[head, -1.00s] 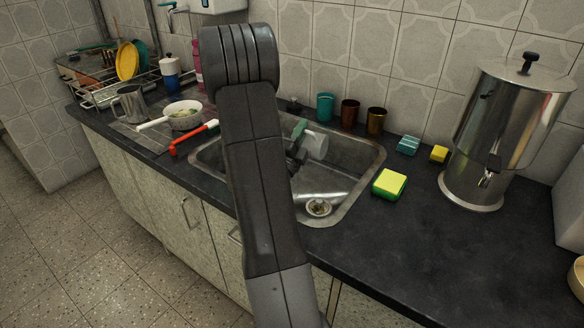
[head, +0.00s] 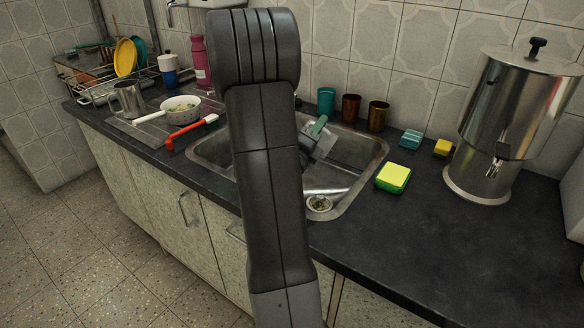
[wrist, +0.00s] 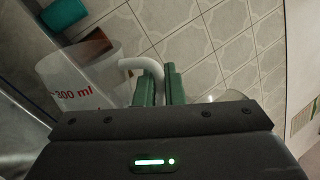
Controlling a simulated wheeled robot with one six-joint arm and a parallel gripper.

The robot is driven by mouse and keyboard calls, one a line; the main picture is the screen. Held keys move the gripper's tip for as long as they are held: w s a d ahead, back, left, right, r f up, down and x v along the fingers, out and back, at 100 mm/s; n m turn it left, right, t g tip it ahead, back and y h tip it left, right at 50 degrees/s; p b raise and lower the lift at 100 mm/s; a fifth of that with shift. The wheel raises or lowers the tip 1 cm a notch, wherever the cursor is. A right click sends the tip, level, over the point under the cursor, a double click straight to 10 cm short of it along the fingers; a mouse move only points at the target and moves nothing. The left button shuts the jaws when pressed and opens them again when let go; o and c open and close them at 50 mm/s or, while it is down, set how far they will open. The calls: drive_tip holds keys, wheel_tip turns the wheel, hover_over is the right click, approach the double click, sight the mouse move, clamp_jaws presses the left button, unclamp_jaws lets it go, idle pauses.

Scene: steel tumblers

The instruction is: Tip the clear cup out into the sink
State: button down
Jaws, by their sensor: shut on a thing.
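The clear cup (head: 325,146) is over the right half of the steel sink (head: 368,167), held in the air and tilted. In the wrist view the cup (wrist: 88,88) is see-through with red "300 ml" lettering, and its white handle (wrist: 128,64) runs between the green fingertips. My gripper (wrist: 158,84) is shut on that handle. In the head view my gripper (head: 319,127) shows just above the cup, partly behind my arm. I cannot tell whether anything is inside the cup. The sink drain (head: 319,204) holds some bits; my arm hides the sink's middle.
Teal (head: 326,101), brown (head: 351,107) and bronze (head: 378,115) tumblers stand behind the sink. A yellow-green sponge (head: 393,178) lies at its right rim, near a steel urn (head: 510,125). A red-handled tool (head: 190,132) and a white pan (head: 180,108) lie left. The front right counter is clear.

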sight(329, 136)
drive_tip(key=shift+s+d+f+m+g+h+b, duration=0.15)
drive_tip(key=shift+d+f+m+g+h+b, duration=0.25)
drive_tip(key=shift+m+b, duration=0.55)
drive_tip(key=m+b, duration=0.1)
drive_tip(key=b, duration=0.1)
drive_tip(key=d+m+b, duration=0.1)
drive_tip(key=shift+s+g+b, duration=0.2)
drive_tip(key=shift+g+b, duration=0.2)
drive_tip(key=m+b, duration=0.1)
drive_tip(key=b, duration=0.1)
drive_tip(key=f+m+g+b, duration=0.1)
drive_tip(key=b, duration=0.1)
drive_tip(key=shift+s+d+f+h, duration=0.2)
drive_tip(key=shift+d+h, duration=0.1)
drive_tip(key=shift+d, duration=0.1)
drive_tip(key=s+d+f+m+g+b, duration=0.3)
drive_tip(key=d+m+b, duration=0.3)
drive_tip(key=m+b, duration=0.3)
drive_tip(key=shift+d+f+y+b, duration=0.15)
drive_tip(key=shift+f+y+b, duration=0.25)
drive_tip(key=shift+f+b, duration=0.85)
drive_tip(key=shift+s+r+m, duration=0.1)
drive_tip(key=shift+r+m, duration=0.15)
drive_tip(key=shift+r, duration=0.25)
